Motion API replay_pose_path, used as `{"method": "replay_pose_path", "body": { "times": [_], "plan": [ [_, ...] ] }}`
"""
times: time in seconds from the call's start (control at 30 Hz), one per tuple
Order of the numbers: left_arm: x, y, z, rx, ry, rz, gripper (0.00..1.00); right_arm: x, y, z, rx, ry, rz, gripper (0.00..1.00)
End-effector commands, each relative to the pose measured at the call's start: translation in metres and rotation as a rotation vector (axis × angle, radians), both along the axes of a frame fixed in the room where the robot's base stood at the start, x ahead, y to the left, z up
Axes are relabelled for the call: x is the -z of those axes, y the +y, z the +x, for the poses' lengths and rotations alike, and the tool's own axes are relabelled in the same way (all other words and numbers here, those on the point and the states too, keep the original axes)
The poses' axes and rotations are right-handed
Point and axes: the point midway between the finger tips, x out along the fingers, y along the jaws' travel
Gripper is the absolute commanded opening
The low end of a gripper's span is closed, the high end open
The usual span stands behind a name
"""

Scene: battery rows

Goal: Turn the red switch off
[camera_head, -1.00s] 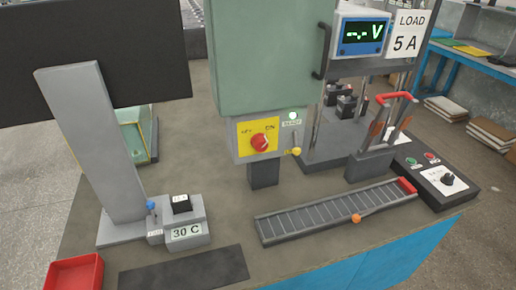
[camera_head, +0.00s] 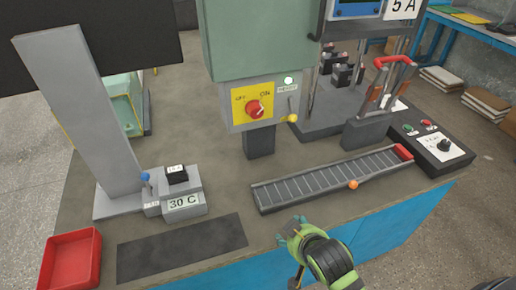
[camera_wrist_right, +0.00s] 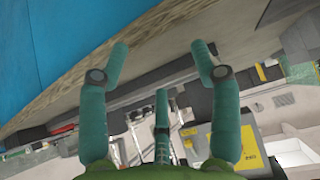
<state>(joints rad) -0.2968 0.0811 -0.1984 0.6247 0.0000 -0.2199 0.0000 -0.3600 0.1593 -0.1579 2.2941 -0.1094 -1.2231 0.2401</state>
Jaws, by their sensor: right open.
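The red switch (camera_head: 255,109) is a round knob on a yellow plate (camera_head: 240,95) marked OFF and ON. The plate is on the front of a grey-green cabinet (camera_head: 245,40). The knob's mark seems to point up and right, towards ON. A green lamp (camera_head: 288,80) glows beside the plate. My right gripper (camera_head: 292,232) is at the table's front edge, below and in front of the switch and well apart from it. In the wrist view its teal fingers (camera_wrist_right: 160,62) are spread and empty. My left gripper is out of view.
A ramp (camera_head: 330,180) with an orange ball lies between my right gripper and the machines. A yellow-knobbed lever (camera_head: 292,117) hangs right of the switch. A control box (camera_head: 435,150) stands at right. A 30 C block (camera_head: 184,203), dark mat (camera_head: 180,248) and red tray (camera_head: 70,265) are at left.

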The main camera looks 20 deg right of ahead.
Motion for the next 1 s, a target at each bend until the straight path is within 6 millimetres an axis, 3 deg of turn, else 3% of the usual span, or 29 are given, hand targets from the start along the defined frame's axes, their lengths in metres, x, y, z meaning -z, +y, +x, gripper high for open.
{"method": "replay_pose_path", "body": {
  "times": [0.03,0.17,0.3,0.4,0.5,0.63,1.0],
  "plan": [
    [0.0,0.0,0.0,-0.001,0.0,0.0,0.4,-0.017,-0.001,0.023,0.019,-0.083,0.008,0.64],
    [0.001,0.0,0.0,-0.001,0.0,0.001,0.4,-0.063,-0.002,0.08,0.062,-0.313,0.055,0.64],
    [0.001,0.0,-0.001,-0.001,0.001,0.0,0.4,-0.124,0.002,0.139,0.07,-0.578,0.124,0.64],
    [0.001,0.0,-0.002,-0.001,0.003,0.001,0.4,-0.164,0.008,0.168,0.05,-0.734,0.177,0.64],
    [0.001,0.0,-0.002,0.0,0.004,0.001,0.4,-0.187,0.012,0.183,0.03,-0.82,0.212,0.64],
    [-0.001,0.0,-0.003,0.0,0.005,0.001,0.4,-0.198,0.015,0.196,0.018,-0.856,0.228,0.64],
    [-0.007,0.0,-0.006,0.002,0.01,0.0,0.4,-0.197,0.017,0.246,0.019,-0.853,0.228,0.64]
  ]
}}
